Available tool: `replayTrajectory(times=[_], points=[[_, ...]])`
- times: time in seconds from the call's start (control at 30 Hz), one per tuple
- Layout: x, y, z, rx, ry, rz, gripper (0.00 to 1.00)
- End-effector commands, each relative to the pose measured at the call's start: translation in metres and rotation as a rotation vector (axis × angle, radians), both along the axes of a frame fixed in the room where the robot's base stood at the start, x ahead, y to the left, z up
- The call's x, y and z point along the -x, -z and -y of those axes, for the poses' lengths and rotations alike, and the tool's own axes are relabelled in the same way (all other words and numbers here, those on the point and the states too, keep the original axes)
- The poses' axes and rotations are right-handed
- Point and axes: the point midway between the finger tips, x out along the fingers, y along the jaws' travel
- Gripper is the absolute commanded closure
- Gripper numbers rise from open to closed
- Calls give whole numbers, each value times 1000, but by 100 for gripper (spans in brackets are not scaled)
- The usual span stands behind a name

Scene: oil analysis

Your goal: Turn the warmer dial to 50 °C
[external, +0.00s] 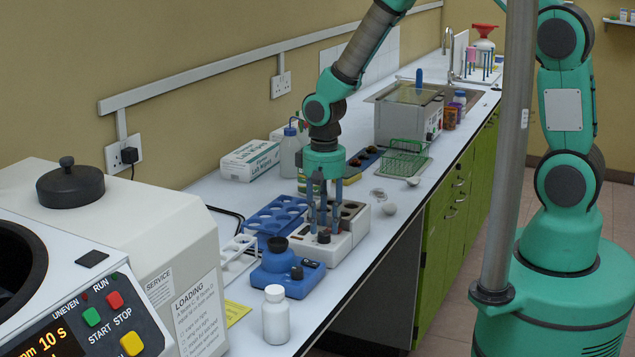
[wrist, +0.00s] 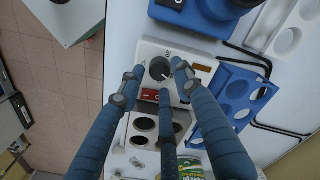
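The warmer (external: 346,246) is a white block with dark round wells on the bench's front half. Its black dial (wrist: 160,69) shows in the wrist view, with small marks around it too small to read; it also shows in the external view (external: 323,237). A red switch (wrist: 150,95) and a small amber display (wrist: 202,67) sit beside the dial. My gripper (wrist: 158,76) points down over the warmer, its blue fingers spread open around the dial, in the external view just above it (external: 322,222). I cannot tell whether any finger touches the dial.
A blue vortex mixer (external: 287,275) and a white bottle (external: 276,315) stand in front of the warmer. A blue rack (external: 274,216) lies to its left. The centrifuge (external: 140,240) fills the near left. A green wire rack (external: 403,160) and a bath (external: 408,112) are farther back.

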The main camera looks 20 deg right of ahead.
Motion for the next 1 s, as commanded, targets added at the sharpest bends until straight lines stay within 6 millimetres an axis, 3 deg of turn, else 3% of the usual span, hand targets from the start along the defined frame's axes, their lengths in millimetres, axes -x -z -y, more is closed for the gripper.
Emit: replayTrajectory(times=[0.5,0.7,1.0], points=[[0,-79,-1,-1,0,2,66],[0,-92,0,0,0,1,66],[0,-94,0,0,0,0,66]])
